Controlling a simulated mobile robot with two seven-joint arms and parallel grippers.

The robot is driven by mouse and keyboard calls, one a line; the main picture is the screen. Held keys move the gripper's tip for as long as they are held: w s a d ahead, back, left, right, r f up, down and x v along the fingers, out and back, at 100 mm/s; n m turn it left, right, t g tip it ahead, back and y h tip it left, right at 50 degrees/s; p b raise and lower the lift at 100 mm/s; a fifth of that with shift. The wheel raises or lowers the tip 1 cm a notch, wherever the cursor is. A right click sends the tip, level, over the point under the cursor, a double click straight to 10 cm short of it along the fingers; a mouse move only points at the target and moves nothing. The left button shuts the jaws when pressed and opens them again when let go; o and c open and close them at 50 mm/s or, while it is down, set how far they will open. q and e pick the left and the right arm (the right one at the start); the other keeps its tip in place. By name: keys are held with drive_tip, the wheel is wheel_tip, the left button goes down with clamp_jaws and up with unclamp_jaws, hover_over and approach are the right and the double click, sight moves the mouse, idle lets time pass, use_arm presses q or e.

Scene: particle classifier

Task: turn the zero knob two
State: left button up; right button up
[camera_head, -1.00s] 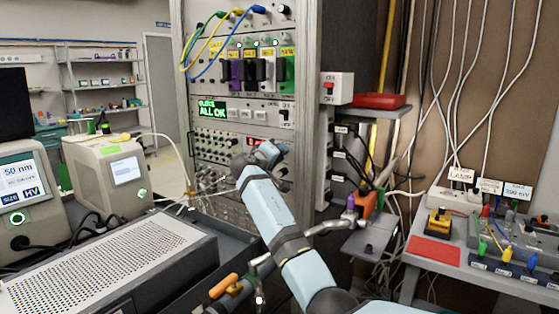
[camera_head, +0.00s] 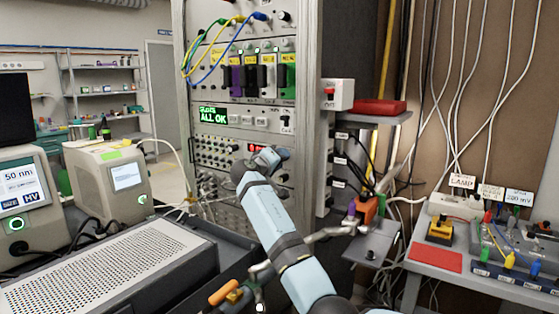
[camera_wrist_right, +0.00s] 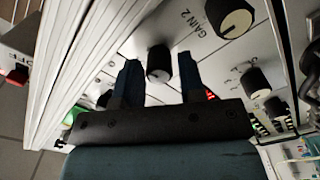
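In the right wrist view, a small black knob (camera_wrist_right: 159,64) on the white panel lies between the two dark fingers of my right gripper (camera_wrist_right: 158,82). The fingers stand apart with a gap on each side of the knob. No label readable as "zero" shows by it. A larger knob marked GAIN 2 (camera_wrist_right: 236,18) sits above and right of it. In the head view, my right arm reaches to the instrument rack (camera_head: 311,100); its fingertips are hidden there. My left gripper is not in view.
More knobs (camera_wrist_right: 255,82) sit right of the fingers. A side table holds a small value sign (camera_head: 519,197). A perforated grey box (camera_head: 110,270) fills the lower left.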

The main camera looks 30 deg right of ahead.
use_arm(q)
drive_tip(key=shift+p, duration=0.45)
use_arm(e)
drive_tip(key=v, duration=1.4)
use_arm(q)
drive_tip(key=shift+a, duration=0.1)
